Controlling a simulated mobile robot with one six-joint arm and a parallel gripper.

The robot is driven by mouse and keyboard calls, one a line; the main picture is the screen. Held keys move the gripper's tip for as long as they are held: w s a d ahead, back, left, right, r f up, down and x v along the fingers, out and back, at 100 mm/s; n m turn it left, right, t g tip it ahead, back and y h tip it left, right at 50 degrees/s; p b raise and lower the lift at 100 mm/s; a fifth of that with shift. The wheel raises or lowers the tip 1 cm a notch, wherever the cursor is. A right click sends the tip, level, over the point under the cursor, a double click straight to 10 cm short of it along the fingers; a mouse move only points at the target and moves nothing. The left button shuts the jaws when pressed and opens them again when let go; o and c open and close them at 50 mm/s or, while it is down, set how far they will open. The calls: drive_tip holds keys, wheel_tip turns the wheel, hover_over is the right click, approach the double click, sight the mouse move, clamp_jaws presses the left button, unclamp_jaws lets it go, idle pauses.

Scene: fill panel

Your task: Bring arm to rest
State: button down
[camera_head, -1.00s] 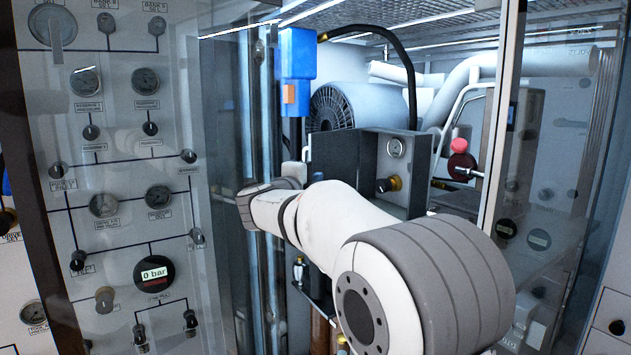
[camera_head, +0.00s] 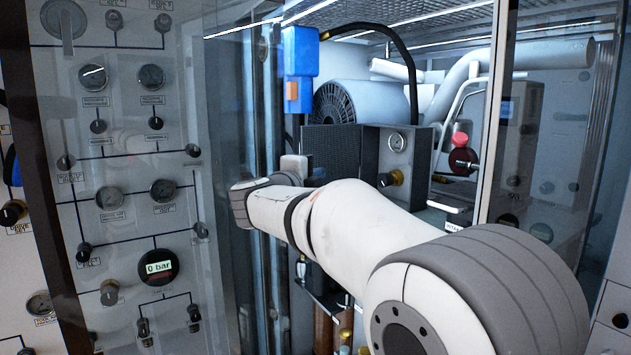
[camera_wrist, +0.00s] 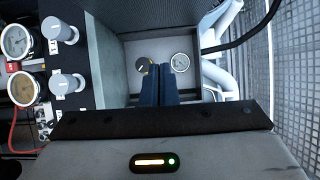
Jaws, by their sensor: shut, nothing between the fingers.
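My arm stretches from the lower right of the head view toward the open cabinet, and its wrist end is at the left, by the door edge. My gripper does not show in the head view. In the wrist view my gripper (camera_wrist: 166,72) has two dark blue fingers, side by side and shut with nothing held. Beyond the fingertips is a grey box (camera_head: 365,160) with a black and brass knob (camera_wrist: 143,65) and a round gauge (camera_wrist: 180,60). How far the fingertips are from them I cannot tell.
A glass door with a gauge panel (camera_head: 130,210) stands at the left; its display reads 0 bar. A red knob (camera_head: 461,140), pipes (camera_head: 462,88) and a blue box (camera_head: 299,52) are in the cabinet. More gauges (camera_wrist: 18,41) lie left in the wrist view.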

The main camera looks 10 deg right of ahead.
drive_tip(key=s+a+n+t+y+b, duration=0.1)
drive_tip(key=s+a+n+t+y, duration=0.25)
drive_tip(key=a+n+y, duration=0.35)
drive_tip(key=s+f+n+g+y, duration=0.2)
drive_tip(key=s+f+n+y, duration=0.35)
drive_tip(key=n, duration=0.55)
drive_tip(key=s+d+f+n+g+h, duration=0.1)
drive_tip(key=s+d+f+n+g, duration=0.2)
drive_tip(key=s+f, duration=0.9)
drive_tip(key=s+d+f+n+g+h, duration=0.1)
drive_tip(key=s+d+f+n+g, duration=0.3)
drive_tip(key=s+d+f+g, duration=0.5)
drive_tip(key=s+f+g, duration=0.1)
drive_tip(key=s+f, duration=0.2)
drive_tip(key=f, duration=0.2)
drive_tip(key=shift+s, duration=0.2)
drive_tip(key=shift+s, duration=0.15)
